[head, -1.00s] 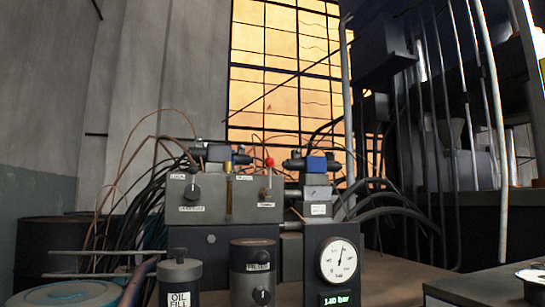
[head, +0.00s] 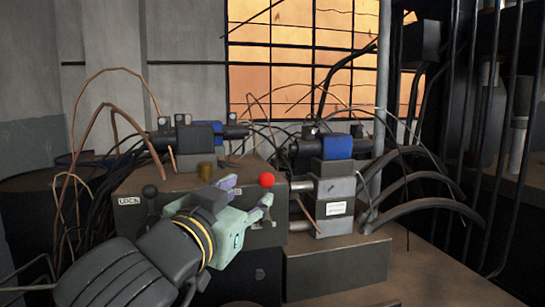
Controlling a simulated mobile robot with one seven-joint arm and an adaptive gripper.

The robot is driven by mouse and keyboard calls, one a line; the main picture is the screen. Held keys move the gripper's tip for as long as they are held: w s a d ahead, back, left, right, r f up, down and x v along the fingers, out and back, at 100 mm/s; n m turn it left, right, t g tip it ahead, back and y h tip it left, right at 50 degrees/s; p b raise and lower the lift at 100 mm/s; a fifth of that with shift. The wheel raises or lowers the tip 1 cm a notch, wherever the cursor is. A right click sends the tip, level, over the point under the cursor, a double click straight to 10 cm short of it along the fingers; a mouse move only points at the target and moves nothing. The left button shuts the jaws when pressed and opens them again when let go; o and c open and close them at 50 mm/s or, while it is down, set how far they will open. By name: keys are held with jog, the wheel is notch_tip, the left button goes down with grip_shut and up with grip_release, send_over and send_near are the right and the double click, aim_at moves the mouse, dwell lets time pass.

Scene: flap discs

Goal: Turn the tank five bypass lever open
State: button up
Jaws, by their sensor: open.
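The red ball knob (head: 266,180) of a lever stands at the front right of the grey valve block (head: 135,215). Its stem and any label by it are mostly hidden behind my gripper. My gripper (head: 247,194) comes in from the lower left, with its fingers apart and nothing seen held. Its right fingertip shows just below the red knob, and its left fingertip lies to the left of it. I cannot tell whether either finger touches the lever.
A black-knobbed lever (head: 150,191) stands by a LOCK label (head: 129,200) at the block's left. Blue-capped solenoid valves (head: 337,147) stand behind and right. Dark hoses (head: 410,183) curve at the right, and thin copper pipes (head: 103,75) arch at the left.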

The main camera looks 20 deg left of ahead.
aim_at(263, 182)
jog(key=w+p, duration=0.2)
jog(key=w, duration=0.8)
grip_shut()
dwell(0.4)
